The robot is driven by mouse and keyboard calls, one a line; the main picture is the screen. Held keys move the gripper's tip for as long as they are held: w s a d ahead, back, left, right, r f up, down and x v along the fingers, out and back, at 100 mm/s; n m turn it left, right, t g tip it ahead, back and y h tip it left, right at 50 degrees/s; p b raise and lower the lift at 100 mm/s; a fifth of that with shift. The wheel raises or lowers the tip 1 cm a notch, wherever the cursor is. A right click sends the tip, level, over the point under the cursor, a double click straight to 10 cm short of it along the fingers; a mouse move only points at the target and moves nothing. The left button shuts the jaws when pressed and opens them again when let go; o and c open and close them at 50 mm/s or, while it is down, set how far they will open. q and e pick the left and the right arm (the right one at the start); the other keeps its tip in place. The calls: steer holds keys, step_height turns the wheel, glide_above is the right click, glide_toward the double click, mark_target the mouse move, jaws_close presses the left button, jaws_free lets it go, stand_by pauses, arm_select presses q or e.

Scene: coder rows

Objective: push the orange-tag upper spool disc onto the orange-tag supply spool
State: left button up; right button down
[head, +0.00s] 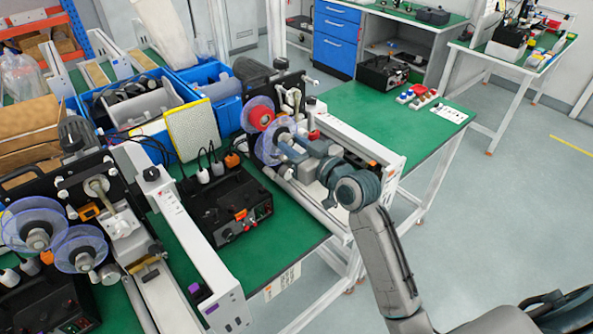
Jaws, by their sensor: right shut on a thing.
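A clear bluish spool disc (267,150) is at the jaws of my right gripper (287,148), which is shut on it. The disc stands on edge at the front of the far coder machine. Just behind and up-left of it is the supply spool with a red core (262,116) and another clear bluish disc (257,104). The discs overlap in the picture, and I cannot tell whether they touch. The gripper hides part of the held disc and its hub. I cannot make out the orange tag on either one. My left gripper is not in view.
A black box with cables (228,205) stands left of the far machine on the green table (300,240). A second coder machine (110,215) with similar discs is at the left. Blue bins (212,88) are behind. Red and blue parts (418,95) lie at the right.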

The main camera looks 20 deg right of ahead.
mark_target(281, 131)
steer(key=shift+d+r, duration=0.2)
steer(key=shift+r, duration=0.35)
steer(key=shift+w+a+r+b, duration=0.15)
steer(key=shift+w+a+b, duration=0.15)
steer(key=shift+w+a, duration=0.5)
steer(key=shift+w, duration=1.05)
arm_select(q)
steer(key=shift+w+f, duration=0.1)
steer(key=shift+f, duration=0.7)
arm_select(e)
steer(key=shift+w+a, duration=0.2)
steer(key=shift+w, duration=0.1)
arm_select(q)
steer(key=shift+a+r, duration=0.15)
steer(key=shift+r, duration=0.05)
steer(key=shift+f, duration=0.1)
arm_select(e)
steer(key=shift+w+a, duration=0.2)
steer(key=shift+w, duration=0.35)
steer(key=c, duration=1)
jaws_free()
